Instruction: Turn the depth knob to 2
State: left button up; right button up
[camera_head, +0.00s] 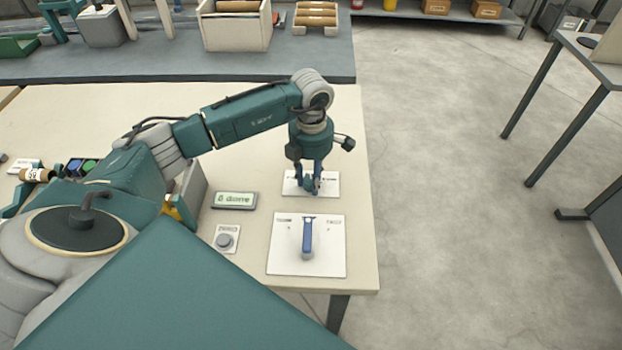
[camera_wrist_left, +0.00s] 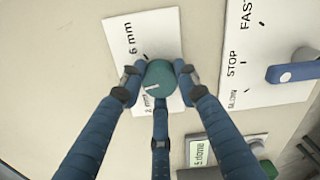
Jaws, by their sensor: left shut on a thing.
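The depth knob (camera_wrist_left: 162,75) is a round teal knob with a white pointer mark, on a white plate (camera_wrist_left: 140,28) with printed labels. One label reads 6 mm; another near the knob's lower left is partly covered and hard to read. The white mark points to the lower left in the left wrist view, toward that label. My left gripper (camera_wrist_left: 158,85) has its blue fingers around the knob, shut on it. In the head view, my left gripper (camera_head: 311,186) points down over the plate (camera_head: 331,185) at the table's right side. My right gripper is not in view.
A blue lever (camera_head: 308,238) on a white plate (camera_head: 285,262) with FAST and STOP labels stands closer to me. The table's right edge is close; bare floor lies beyond.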

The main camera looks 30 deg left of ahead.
aim_at(311, 178)
pick_arm(q)
jog(key=n+b, duration=0.1)
jog(key=n, duration=0.4)
jog(key=shift+w+r, duration=0.1)
jog(key=shift+w, duration=0.05)
jog(key=n, duration=0.5)
jog(key=shift+b, duration=0.3)
jog(key=shift+w+r+n, duration=0.1)
jog(key=shift+n, duration=0.2)
jog(key=o, duration=1.2)
jog(key=shift+c, duration=0.2)
notch_tip(311, 178, up, 12)
